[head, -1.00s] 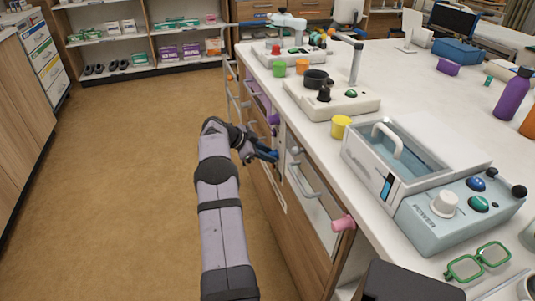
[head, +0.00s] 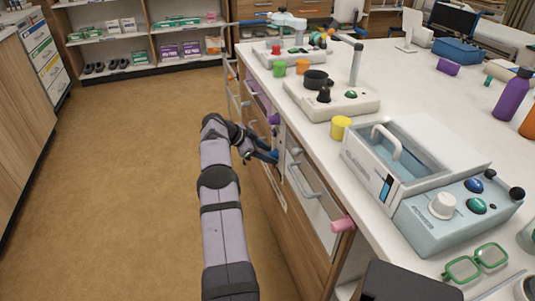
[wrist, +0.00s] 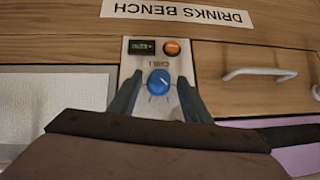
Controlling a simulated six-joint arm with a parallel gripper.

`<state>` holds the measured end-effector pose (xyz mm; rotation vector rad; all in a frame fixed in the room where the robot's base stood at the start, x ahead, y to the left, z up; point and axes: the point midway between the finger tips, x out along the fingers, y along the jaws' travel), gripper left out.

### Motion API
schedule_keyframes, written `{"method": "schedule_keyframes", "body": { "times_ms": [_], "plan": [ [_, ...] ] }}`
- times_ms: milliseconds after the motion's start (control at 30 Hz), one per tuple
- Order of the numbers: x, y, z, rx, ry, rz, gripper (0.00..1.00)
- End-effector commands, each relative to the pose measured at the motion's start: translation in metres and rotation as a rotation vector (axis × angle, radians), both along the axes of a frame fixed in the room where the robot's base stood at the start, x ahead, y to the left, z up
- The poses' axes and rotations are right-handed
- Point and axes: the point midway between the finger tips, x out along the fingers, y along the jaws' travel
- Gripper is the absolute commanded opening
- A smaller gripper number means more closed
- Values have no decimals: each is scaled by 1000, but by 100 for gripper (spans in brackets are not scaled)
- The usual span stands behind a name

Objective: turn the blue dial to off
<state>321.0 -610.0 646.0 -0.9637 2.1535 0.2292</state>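The blue dial (wrist: 159,82) sits on a pale panel (wrist: 148,61) on the front of the bench, with a white pointer mark on it. The word beside it appears upside down and reads like "CHILL". A small dark display with green characters (wrist: 142,46) and an orange button (wrist: 172,47) are on the same panel. My gripper (wrist: 158,92) is open, with one finger on each side of the dial and gaps visible between them and it. In the head view my gripper (head: 272,157) is at the bench front, and it largely hides the dial there.
A white drawer handle (wrist: 258,73) is right of the panel in the wrist view. In the head view, a pink knob (head: 343,225) sticks out from the bench front nearer the camera. The floor (head: 120,190) left of my arm is clear.

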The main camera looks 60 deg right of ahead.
Motion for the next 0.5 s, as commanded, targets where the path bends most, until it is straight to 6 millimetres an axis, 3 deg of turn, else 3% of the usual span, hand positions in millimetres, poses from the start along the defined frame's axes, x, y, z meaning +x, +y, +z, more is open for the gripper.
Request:
{"method": "schedule_keyframes", "body": {
  "times_ms": [233, 500],
  "plan": [
    [4, 5, 6, 0, 1, 1, 44],
    [20, 25, 31, -1, -1, 1, 44]
  ]
}}
